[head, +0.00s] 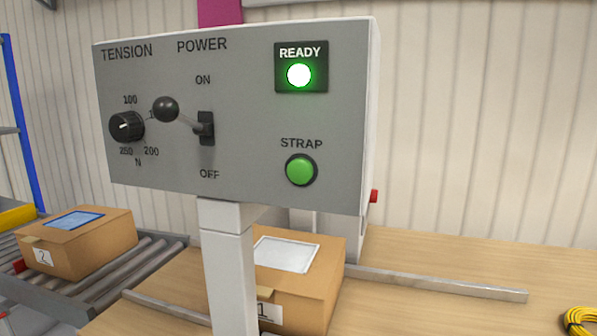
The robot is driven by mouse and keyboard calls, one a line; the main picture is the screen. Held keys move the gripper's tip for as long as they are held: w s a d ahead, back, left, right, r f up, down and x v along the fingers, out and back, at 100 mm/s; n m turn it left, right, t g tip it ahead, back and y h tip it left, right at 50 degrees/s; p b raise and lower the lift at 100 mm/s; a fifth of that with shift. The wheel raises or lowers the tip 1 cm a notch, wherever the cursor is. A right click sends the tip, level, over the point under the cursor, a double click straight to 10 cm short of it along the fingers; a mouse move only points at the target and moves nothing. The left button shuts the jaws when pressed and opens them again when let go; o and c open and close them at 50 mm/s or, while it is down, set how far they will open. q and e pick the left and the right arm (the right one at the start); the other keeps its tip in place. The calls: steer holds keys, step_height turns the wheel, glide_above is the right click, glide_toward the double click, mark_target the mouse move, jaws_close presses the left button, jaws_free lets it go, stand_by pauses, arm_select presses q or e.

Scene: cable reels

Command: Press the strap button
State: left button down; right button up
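The green round strap button (300,170) sits at the lower right of a grey control panel (250,120), under the label STRAP. Above it, the READY lamp (299,75) is lit green. A power lever (183,118) with a black ball knob sticks out between the ON and OFF labels. A black tension knob (126,127) is at the left of the panel. The panel stands on a white post (228,270). Neither of my grippers is in view.
A carton marked 1 (315,285) stands on the wooden table (430,310) behind the post. A carton marked 2 (100,245) sits on a roller conveyor (130,275) at left. A metal rail (440,284) and yellow coil (580,320) are at right.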

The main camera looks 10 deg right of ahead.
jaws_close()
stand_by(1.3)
